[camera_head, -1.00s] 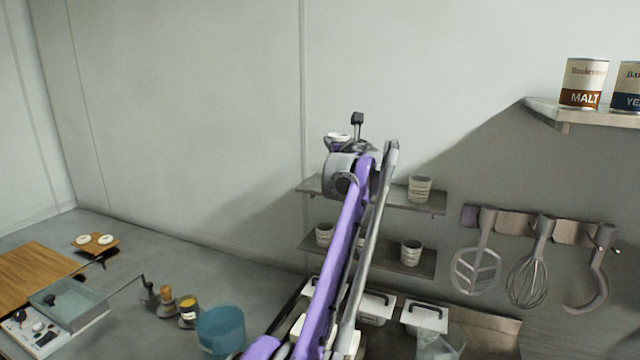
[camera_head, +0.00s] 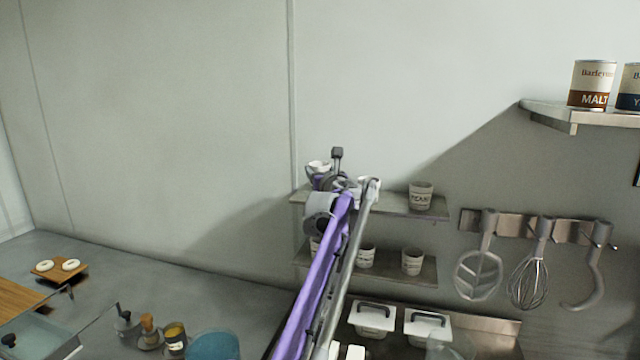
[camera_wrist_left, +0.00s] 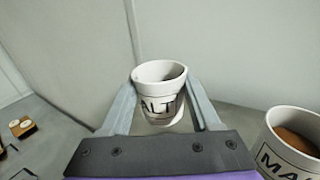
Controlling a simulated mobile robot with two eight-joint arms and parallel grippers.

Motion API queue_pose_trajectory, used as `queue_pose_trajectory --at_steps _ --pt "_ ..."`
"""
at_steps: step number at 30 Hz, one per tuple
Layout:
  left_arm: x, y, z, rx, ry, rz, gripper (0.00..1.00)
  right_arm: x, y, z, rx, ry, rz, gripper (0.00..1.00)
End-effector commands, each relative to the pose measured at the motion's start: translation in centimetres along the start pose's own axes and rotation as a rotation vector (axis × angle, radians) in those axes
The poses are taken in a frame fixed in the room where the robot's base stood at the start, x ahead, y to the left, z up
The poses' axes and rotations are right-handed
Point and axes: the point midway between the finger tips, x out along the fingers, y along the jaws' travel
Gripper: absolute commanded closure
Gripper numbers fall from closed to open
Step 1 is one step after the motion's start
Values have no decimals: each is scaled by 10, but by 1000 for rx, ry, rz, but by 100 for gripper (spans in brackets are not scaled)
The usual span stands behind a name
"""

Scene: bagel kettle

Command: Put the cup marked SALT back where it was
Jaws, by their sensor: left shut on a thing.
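A white cup with black letters (camera_wrist_left: 158,88) is between the fingers of my left gripper (camera_wrist_left: 162,100) in the left wrist view; "ALT" shows and the rest of the word is turned away. The gripper is shut on this cup, which is upright. In the head view the held cup (camera_head: 317,168) is above the left end of the upper shelf (camera_head: 395,206). The arm hides part of the shelf, and I cannot tell whether the cup touches it. My right gripper is not in view.
A cup marked "MA" with brown contents (camera_wrist_left: 290,150) stands close at the right in the wrist view. Another cup (camera_head: 420,196) stands on the upper shelf's right part. Cups (camera_head: 412,262) stand on the lower shelf (camera_head: 390,275). Tools (camera_head: 530,275) hang at right.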

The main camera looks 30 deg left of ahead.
Motion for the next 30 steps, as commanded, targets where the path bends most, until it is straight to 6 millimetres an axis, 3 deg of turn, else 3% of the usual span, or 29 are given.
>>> queue_pose_trajectory --at_steps 6,16,17,21,30 --pt "0 0 -30 1 1 0 91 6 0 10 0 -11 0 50" --pt "0 0 -31 0 0 0 91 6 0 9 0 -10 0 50" --pt "0 0 -32 0 0 0 35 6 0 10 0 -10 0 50" --pt "0 0 -31 0 0 0 10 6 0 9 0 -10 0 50" --pt "0 0 -30 0 0 0 7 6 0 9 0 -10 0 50"
